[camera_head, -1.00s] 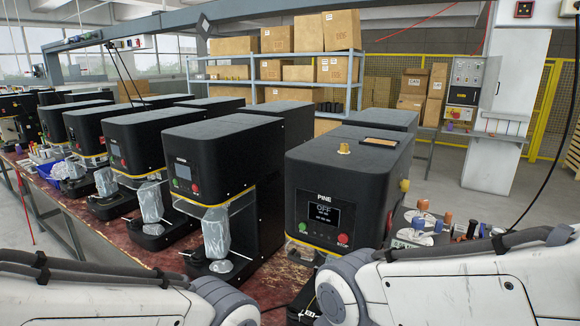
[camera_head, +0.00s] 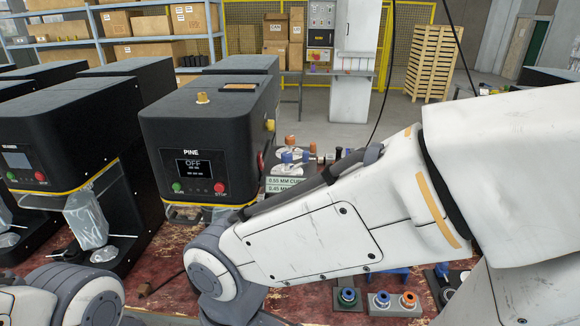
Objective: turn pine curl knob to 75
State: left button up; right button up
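The black PINE machine (camera_head: 158,128) stands left of centre, with a small screen (camera_head: 194,168) reading OFF on its front. A green button (camera_head: 177,187) and a red button (camera_head: 219,188) sit below the screen. A brass knob (camera_head: 202,97) stands on its top and another brass knob (camera_head: 270,124) is on its right side. I cannot tell which is the curl knob, and no knob setting is readable. My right arm crosses in front of the machine's lower right; my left arm shows at the lower left. Neither gripper is visible.
A similar black machine (camera_head: 75,120) stands close on the left. Labelled plates (camera_head: 284,185) and coloured pieces lie right of PINE, partly behind my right arm. Blue and orange ringed parts (camera_head: 382,299) sit on the red bench. Shelves with boxes stand behind.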

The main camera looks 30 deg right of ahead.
aim_at(286, 157)
jog(key=z, duration=0.05)
jog(key=k, duration=0.65)
jog(key=z, duration=0.9)
jog(key=i, duration=1.05)
